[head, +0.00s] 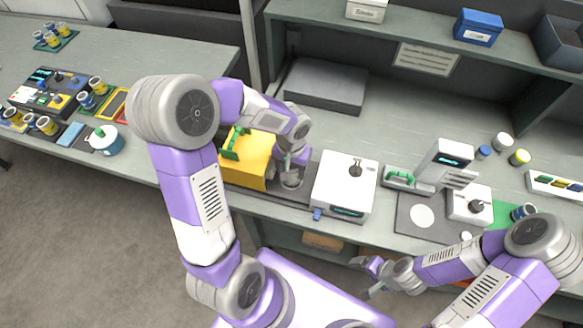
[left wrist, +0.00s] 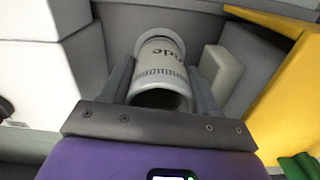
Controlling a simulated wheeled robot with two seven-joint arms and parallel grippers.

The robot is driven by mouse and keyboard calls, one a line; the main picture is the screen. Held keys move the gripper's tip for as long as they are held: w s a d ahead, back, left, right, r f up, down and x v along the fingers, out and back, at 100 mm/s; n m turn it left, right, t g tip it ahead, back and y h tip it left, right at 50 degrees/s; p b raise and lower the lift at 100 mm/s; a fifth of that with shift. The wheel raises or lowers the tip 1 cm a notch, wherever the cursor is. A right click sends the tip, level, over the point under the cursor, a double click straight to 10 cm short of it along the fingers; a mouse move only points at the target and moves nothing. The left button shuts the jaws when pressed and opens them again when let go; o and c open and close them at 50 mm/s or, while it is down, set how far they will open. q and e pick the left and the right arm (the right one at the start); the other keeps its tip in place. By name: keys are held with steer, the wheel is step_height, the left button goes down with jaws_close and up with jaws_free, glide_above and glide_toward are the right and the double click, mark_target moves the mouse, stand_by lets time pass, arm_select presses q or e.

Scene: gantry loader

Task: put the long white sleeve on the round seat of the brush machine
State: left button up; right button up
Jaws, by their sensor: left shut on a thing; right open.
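The long white sleeve (left wrist: 160,62) with dark lettering and a band of marks shows in the left wrist view. My left gripper (left wrist: 163,85) is shut around it, one finger on each side, and its dark open end faces the camera. A pale round rim (left wrist: 160,36) shows at its far end; I cannot tell whether this is the round seat or whether they touch. In the head view my left gripper (head: 291,172) is low between a yellow block (head: 258,165) and a white machine (head: 343,187), hiding most of the sleeve. My right gripper (head: 369,277) is open and empty before the bench.
The yellow block has a green handle (head: 233,144) and stands close to my left gripper. A grey flat box (head: 325,86) lies behind. A white device with a screen (head: 447,160) and a grey plate (head: 408,231) stand to the right. A shelf runs above.

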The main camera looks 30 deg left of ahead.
arm_select(q)
steer(key=shift+r, duration=0.1)
steer(key=o, duration=1.2)
step_height(320, 180, up, 12)
steer(key=p, duration=0.2)
